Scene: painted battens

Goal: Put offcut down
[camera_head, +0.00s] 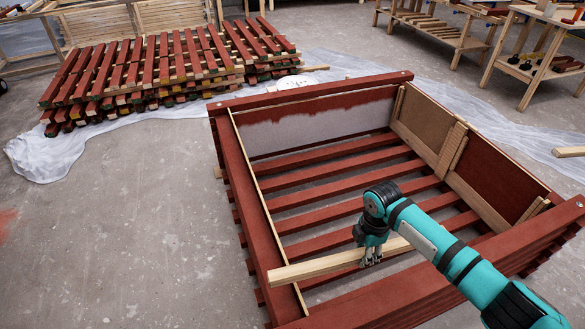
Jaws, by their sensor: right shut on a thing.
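The offcut (315,267) is a pale, bare wooden batten held in my right gripper (371,259). The right gripper is shut on it, pointing down from the teal arm that comes in from the lower right. The offcut lies roughly level across the red slatted crate (250,199), near its front left corner. Its left end overlaps the left wall in the picture; I cannot tell whether it touches the wall. Its right part passes behind my arm. My left gripper is not in view.
A stack of red painted battens (160,65) lies on plastic sheeting (60,150) at the back left. Workbenches with tools (535,65) stand at the back right. Another pale batten (569,152) lies at the right edge. The grey floor (130,240) at the left is clear.

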